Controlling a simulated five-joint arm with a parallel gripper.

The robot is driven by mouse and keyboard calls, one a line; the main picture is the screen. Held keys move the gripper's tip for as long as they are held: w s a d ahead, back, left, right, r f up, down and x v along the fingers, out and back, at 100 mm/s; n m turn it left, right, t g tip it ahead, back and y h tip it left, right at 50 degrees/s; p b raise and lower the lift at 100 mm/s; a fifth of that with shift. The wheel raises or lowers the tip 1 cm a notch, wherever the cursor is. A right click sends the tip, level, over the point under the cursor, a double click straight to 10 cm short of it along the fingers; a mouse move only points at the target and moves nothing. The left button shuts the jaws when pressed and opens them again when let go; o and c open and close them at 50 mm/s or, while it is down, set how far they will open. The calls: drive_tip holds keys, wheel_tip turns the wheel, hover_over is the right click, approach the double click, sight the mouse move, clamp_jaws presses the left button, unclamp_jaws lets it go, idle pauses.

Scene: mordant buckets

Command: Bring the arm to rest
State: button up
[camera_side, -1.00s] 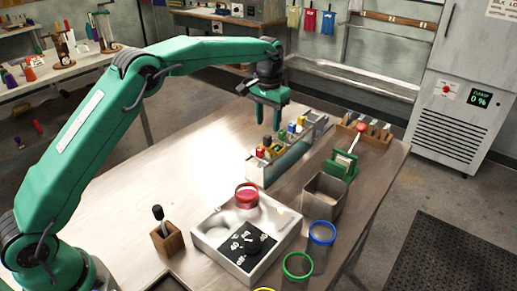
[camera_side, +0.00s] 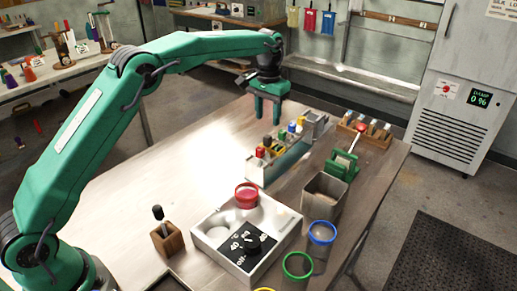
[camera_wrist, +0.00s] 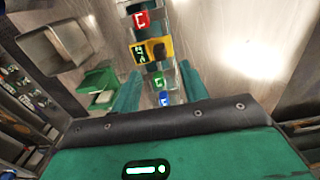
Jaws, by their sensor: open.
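My green gripper (camera_side: 267,110) hangs in the air over the far part of the metal table (camera_side: 190,120), fingers pointing down and apart, with nothing between them. In the side view it is just behind and left of a long rack (camera_side: 268,172) that holds small red, yellow, blue and white items.
Right of the rack are a metal bin (camera_side: 325,195), a green stand (camera_side: 342,165) and a wooden rack (camera_side: 365,130). Blue-rimmed (camera_side: 321,233) and green-rimmed (camera_side: 298,265) buckets stand near the right edge. The left of the table is mostly clear.

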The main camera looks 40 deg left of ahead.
drive_tip(key=s+a+r+t, duration=0.3)
drive_tip(key=s+r, duration=1)
drive_tip(key=s, duration=0.4)
drive_tip(key=s+a+f+t, duration=0.1)
drive_tip(key=s+f, duration=0.1)
drive_tip(key=s, duration=0.8)
drive_tip(key=s+a+f+t, duration=0.1)
drive_tip(key=s+f, duration=0.2)
drive_tip(key=s, duration=0.8)
drive_tip(key=shift+s+f+t, duration=0.2)
drive_tip(key=shift+s+t, duration=0.05)
drive_tip(key=shift+t, duration=0.05)
